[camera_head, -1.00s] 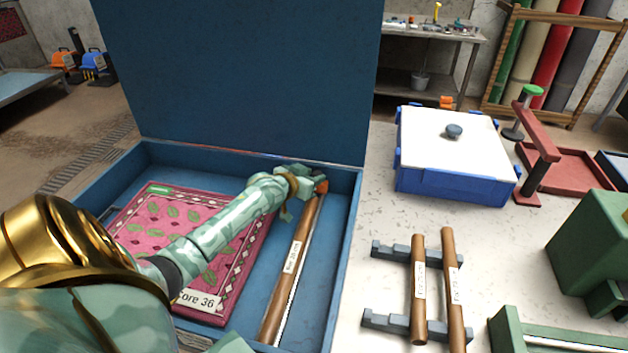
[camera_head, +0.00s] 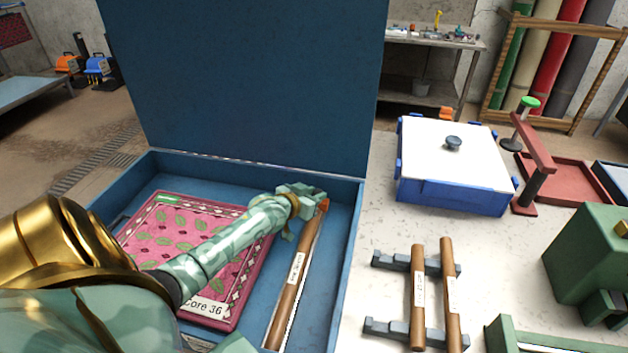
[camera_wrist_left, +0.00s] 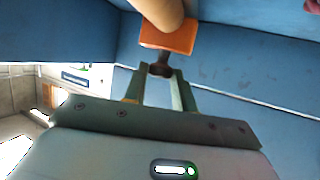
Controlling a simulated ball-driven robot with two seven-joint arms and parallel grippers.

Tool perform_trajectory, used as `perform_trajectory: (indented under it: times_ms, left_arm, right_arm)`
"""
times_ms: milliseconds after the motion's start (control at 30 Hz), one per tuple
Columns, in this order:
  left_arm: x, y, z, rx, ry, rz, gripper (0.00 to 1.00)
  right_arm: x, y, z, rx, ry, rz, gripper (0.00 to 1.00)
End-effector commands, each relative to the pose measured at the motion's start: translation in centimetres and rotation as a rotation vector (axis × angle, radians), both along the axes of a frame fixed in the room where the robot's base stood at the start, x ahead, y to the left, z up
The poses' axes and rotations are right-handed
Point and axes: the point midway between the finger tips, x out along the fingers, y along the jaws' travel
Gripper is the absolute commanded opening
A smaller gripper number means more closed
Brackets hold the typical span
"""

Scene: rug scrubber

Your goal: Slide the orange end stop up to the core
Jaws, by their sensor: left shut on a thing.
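The orange end stop (camera_head: 323,205) is at the far right inside the open blue case, at the far end of the brown core (camera_head: 290,300). The core lies lengthwise along the case's right side, with a white label. In the left wrist view, the orange block (camera_wrist_left: 170,40) sits at the core's rounded end (camera_wrist_left: 160,12). They look touching or nearly so; I cannot tell if a thin gap is left. My left gripper (camera_wrist_left: 160,78) is shut on the dark stem behind the end stop. My right gripper is not in view.
The pink patterned rug (camera_head: 180,245), labelled Core 36, lies left of the core, under my left arm. The case's raised lid (camera_head: 240,80) stands behind. To the right, two more cores (camera_head: 417,300) rest on grey racks, with a white-lidded blue box (camera_head: 455,160) beyond.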

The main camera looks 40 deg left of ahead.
Motion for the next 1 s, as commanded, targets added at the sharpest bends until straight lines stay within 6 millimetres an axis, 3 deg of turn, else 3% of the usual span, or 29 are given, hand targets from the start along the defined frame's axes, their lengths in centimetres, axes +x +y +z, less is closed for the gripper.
perform_trajectory:
  times_ms: [200, 233, 267, 533, 667, 767, 1000]
  left_arm:
    - [0.1, 0.1, 0.0, 0.002, -0.004, 0.001, 0.00]
    - [0.1, 0.1, 0.0, 0.002, -0.004, 0.001, 0.29]
    - [0.1, 0.1, 0.0, 0.002, -0.003, 0.001, 0.34]
    - [0.0, 0.1, 0.0, 0.002, -0.003, 0.001, 0.34]
    - [-0.9, -0.1, 0.5, 0.002, -0.002, -0.001, 0.34]
    - [-2.7, -0.2, 1.4, 0.003, -0.001, 0.000, 0.34]
    - [-8.8, -0.9, 3.9, 0.002, -0.001, 0.000, 0.34]
  right_arm:
    - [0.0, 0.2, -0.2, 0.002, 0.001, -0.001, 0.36]
    - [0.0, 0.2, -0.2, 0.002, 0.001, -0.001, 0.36]
    - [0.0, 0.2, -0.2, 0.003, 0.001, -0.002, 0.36]
    - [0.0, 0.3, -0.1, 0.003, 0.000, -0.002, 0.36]
    - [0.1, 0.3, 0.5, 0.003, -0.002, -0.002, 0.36]
    - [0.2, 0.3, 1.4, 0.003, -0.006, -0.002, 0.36]
    - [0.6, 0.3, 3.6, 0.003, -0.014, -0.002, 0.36]
